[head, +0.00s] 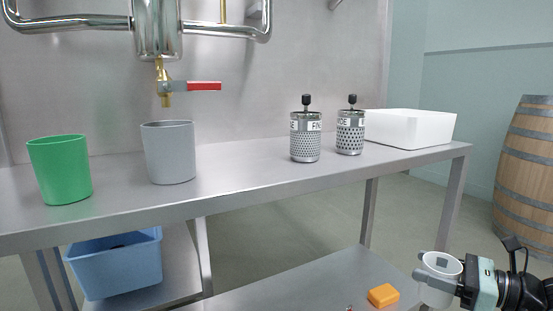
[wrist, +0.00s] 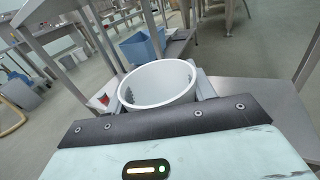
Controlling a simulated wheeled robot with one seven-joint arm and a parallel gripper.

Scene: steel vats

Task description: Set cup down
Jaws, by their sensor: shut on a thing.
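A white cup (head: 437,292) is held by my gripper (head: 432,272) at the lower right of the head view. The gripper is shut on the cup, with a finger on either side of it. The cup's open rim also shows in the wrist view (wrist: 158,83), between the fingers of my gripper (wrist: 162,92); I see no contents clearly. In the head view the cup is lower than the steel tabletop (head: 250,165), near the right end of the lower shelf (head: 300,290). I cannot tell whether its base touches anything.
A green cup (head: 60,170) and a grey cup (head: 169,155) stand on the tabletop, the grey one below a tap (head: 165,90). Two perforated canisters (head: 305,140) and a white tub (head: 411,128) stand further right. An orange block (head: 383,295) lies on the lower shelf, and a blue bin (head: 118,265) sits at left.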

